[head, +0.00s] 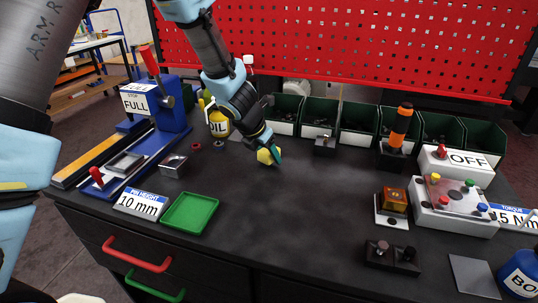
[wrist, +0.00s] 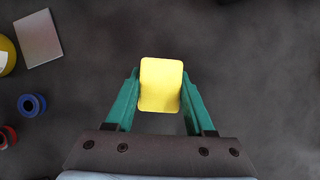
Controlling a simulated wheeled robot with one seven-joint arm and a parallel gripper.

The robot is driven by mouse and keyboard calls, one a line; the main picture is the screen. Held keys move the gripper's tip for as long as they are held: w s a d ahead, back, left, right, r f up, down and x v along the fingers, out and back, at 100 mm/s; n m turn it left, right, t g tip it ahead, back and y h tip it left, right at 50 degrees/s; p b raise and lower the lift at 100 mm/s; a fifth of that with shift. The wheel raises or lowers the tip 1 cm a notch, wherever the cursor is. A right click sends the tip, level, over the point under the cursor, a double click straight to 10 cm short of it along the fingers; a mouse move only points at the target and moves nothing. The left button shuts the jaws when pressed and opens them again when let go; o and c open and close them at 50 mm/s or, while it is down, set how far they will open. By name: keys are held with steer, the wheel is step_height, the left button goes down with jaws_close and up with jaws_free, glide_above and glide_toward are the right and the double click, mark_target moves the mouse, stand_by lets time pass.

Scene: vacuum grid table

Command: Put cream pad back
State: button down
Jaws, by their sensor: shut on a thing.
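My gripper (head: 270,157) is over the middle-back of the dark table. In the wrist view its two green fingers are shut on a yellow block (wrist: 161,85) with rounded corners. The block also shows in the head view (head: 264,157), partly hidden by a finger. It looks yellow rather than cream, and I cannot tell whether it is the cream pad. A thin pale grey-pink plate (wrist: 38,38) lies flat at the upper left in the wrist view, apart from my gripper. I cannot tell whether the held block touches the table.
A yellow oil bottle (head: 218,124), a red ring (head: 197,146) and a blue ring (wrist: 32,105) are left of my gripper. Dark green bins (head: 318,116) line the back. A green tray (head: 190,213) is at front left. The table's middle front is clear.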

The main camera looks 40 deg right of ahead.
steer(key=shift+a+f+b, duration=0.2)
steer(key=shift+f+b, duration=0.25)
steer(key=shift+f, duration=0.15)
steer(key=c, duration=0.5)
jaws_free()
steer(key=shift+s+f, duration=0.1)
steer(key=shift+o, duration=1.2)
steer(key=shift+s+f, duration=0.1)
steer(key=shift+s, duration=0.05)
steer(key=shift+d+r+p, duration=0.1)
steer(key=shift+r+p, duration=0.4)
steer(key=shift+r, duration=0.05)
steer(key=w+p+v, duration=0.1)
steer(key=p+v, duration=0.3)
steer(key=v, duration=0.8)
steer(key=shift+s+r, duration=0.25)
steer(key=shift+s, duration=0.05)
